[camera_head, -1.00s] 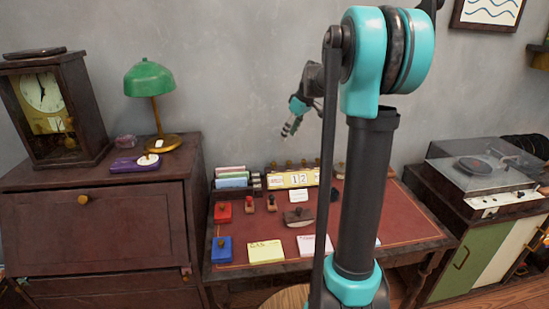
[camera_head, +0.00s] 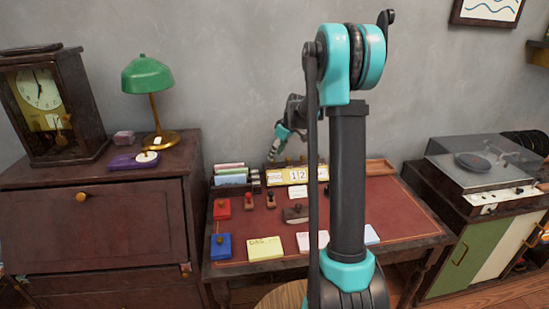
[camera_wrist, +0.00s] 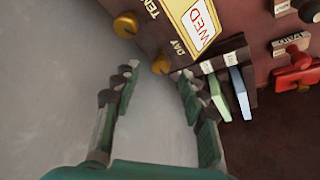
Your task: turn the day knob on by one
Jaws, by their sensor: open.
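The calendar block (camera_head: 297,176) stands at the back of the desk, with number cards on its front. In the wrist view its card (camera_wrist: 201,22) reads WED, beside the label DAY. The round brass day knob (camera_wrist: 161,64) sits by that label on the calendar's edge. A second brass knob (camera_wrist: 125,25) sits farther along, by another label. My gripper (camera_wrist: 155,76) is open and empty, its fingertips just short of the day knob, which shows between them and a little beyond. In the head view my gripper (camera_head: 276,150) hangs above the calendar's left end; contact cannot be told.
A card rack (camera_head: 230,178) stands close left of the calendar. Stamps, a red box (camera_head: 222,209), a blue box (camera_head: 221,246) and note pads (camera_head: 265,248) lie on the desk. The cabinet with the green lamp (camera_head: 148,75) is to the left. The wall is behind.

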